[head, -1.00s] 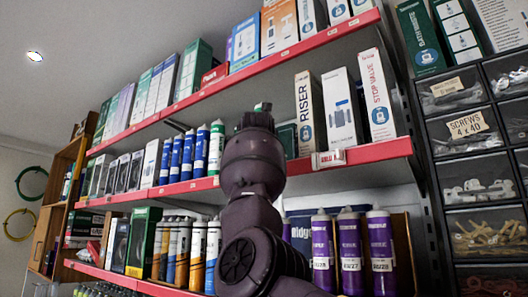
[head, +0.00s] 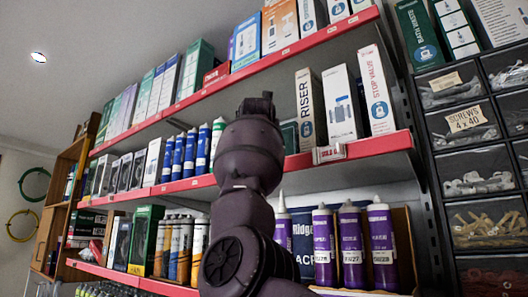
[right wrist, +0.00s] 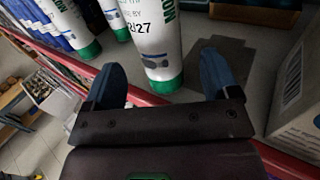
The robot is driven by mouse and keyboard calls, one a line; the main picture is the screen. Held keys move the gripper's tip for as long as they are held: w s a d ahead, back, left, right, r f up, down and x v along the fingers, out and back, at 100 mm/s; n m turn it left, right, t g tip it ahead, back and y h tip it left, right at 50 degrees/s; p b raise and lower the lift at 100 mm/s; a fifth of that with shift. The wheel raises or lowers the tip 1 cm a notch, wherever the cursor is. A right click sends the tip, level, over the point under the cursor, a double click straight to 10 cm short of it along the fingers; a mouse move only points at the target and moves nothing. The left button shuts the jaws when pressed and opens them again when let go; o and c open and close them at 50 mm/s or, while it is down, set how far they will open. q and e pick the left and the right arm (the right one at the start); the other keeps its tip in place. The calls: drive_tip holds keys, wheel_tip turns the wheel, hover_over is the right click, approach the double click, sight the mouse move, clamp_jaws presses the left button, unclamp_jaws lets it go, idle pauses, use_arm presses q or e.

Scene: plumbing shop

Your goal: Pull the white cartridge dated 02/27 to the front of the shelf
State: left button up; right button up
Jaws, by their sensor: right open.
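A white cartridge (right wrist: 150,45) with a green foot stands upright on the shelf in the right wrist view. Its printed date reads "/27", with the part before it looking like 02. My right gripper (right wrist: 160,64) is open, with one dark blue finger on each side of the cartridge's lower part and visible gaps. In the head view my right gripper (head: 258,104) is at the middle shelf, and my arm seems to hide this cartridge. My left gripper is not in view.
Another white-and-green cartridge (right wrist: 68,22) stands left of the dated one, with blue cartridges (head: 178,157) beyond. A box with a barcode (right wrist: 300,90) stands on the right. The shelf's red front edge (head: 360,146) runs below. Purple cartridges (head: 351,245) stand on the lower shelf.

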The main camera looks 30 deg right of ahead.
drive_tip(key=b+v, duration=0.2)
drive_tip(key=v, duration=0.4)
drive_tip(key=shift+s+a, duration=0.2)
drive_tip(key=shift+s, duration=0.05)
idle(0.3)
